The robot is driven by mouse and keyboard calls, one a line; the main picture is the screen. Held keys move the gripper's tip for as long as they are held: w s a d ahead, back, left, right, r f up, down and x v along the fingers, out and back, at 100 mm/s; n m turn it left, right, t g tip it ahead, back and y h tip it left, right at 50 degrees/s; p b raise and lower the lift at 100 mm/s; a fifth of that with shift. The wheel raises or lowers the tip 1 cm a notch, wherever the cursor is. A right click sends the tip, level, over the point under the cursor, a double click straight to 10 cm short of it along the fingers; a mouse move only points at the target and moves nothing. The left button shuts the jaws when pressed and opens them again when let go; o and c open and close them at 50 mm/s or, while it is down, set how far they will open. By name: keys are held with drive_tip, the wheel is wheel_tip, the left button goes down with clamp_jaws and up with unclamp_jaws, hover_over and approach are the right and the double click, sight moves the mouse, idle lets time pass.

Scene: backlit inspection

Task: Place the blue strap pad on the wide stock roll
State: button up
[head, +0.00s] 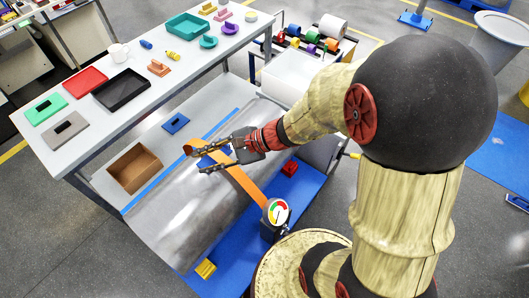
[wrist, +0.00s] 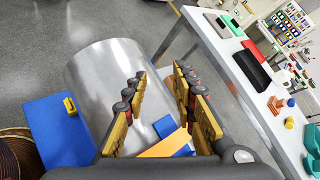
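The wide stock roll (head: 165,214) is a large grey, shiny cylinder lying across the lower level; it also shows in the wrist view (wrist: 108,82). A blue pad (head: 217,155) lies at the roll's upper surface by an orange strap (head: 246,185), partly hidden by my gripper. In the wrist view the blue pad (wrist: 165,126) shows on both sides of the strap (wrist: 168,146). My gripper (head: 195,160) is over the roll, its fingers apart around the pad, with a gap visible at the left finger. Whether the pad touches the roll is unclear.
A dial gauge (head: 277,212) stands at the strap's near end. Another blue slotted piece (head: 176,123) and a brown open box (head: 134,168) lie on the lower shelf. A white table (head: 150,66) with trays and small parts runs behind, above that shelf.

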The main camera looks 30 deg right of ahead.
drive_tip(key=s+d+r+n+g+h, duration=0.2)
drive_tip(key=s+r+n+h, duration=0.15)
drive_tip(key=s+n, duration=0.35)
drive_tip(key=s+d+r+n+g+h, duration=0.1)
drive_tip(key=s+d+r+n+h, duration=0.1)
drive_tip(key=s+r+n+h, duration=0.3)
drive_tip(key=s+d+r+n+t+h, duration=0.2)
drive_tip(key=d+r+n, duration=0.3)
drive_tip(key=d, duration=0.1)
drive_tip(key=shift+s+d+t, duration=0.3)
drive_tip(key=shift+s+d, duration=0.05)
drive_tip(key=shift+d, duration=0.05)
